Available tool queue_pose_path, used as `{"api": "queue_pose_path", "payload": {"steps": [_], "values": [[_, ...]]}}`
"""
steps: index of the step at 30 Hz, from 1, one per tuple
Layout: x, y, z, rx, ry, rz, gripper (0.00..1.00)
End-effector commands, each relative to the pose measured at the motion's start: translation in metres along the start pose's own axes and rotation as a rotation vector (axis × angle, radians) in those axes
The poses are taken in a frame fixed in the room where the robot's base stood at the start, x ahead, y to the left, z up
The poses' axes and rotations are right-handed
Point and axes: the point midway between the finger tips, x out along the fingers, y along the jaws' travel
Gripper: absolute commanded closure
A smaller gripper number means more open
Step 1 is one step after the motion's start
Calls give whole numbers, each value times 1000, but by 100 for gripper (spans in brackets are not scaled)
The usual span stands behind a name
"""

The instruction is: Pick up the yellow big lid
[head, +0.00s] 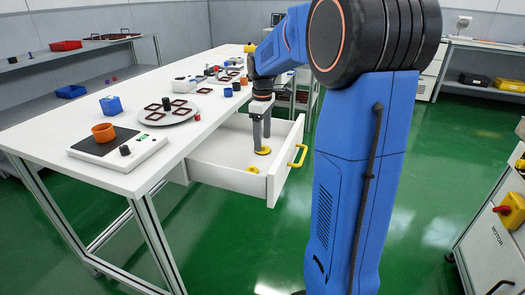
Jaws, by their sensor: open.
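A flat round yellow lid (263,151) lies in the open white drawer (218,160) under the table top. A smaller yellow piece (253,169) is in the drawer nearer the front. My gripper (262,143) points straight down into the drawer, with its fingers open just above or around the round yellow lid. I cannot tell whether the fingers touch it.
The drawer has a yellow handle (298,155). On the white table (150,82) stand a scale with an orange pot (103,132), a blue box (111,105) and a round plate with dark red square frames (153,116).

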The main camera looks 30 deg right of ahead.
Motion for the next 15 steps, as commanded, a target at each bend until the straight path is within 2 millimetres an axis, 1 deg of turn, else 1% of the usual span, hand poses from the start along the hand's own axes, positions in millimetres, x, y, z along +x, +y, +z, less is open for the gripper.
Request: {"api": "queue_pose_path", "payload": {"steps": [1,3,6,14,15], "values": [[8,-1,0,0,-2,-3,33],[16,0,0,0,-1,-1,33],[24,0,0,0,-1,-1,33],[26,0,0,0,0,0,33],[26,0,0,0,0,0,36]]}}
